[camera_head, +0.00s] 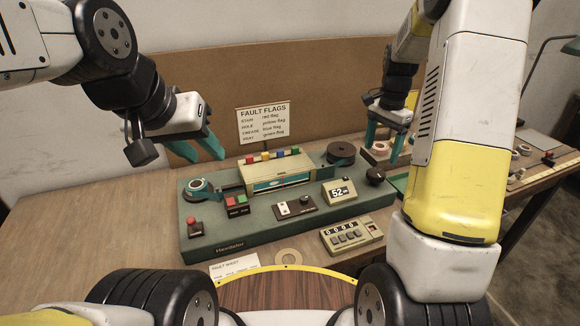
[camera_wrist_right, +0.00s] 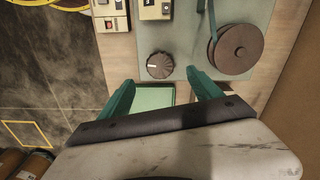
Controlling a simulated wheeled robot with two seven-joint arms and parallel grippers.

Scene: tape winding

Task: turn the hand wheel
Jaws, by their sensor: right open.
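The hand wheel appears to be the dark ribbed knob (camera_head: 375,176) at the right end of the green machine base (camera_head: 270,223). It also shows in the right wrist view (camera_wrist_right: 160,66), just beyond the fingertips and roughly centred between them. My right gripper (camera_head: 383,148) is open and empty, with teal fingers pointing down above and behind the knob. In the right wrist view its fingers (camera_wrist_right: 160,82) are spread on either side, apart from the knob. My left gripper (camera_head: 207,159) hangs open and empty above the left part of the machine, near the tape reel.
A dark reel (camera_head: 341,153) stands close to the knob.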

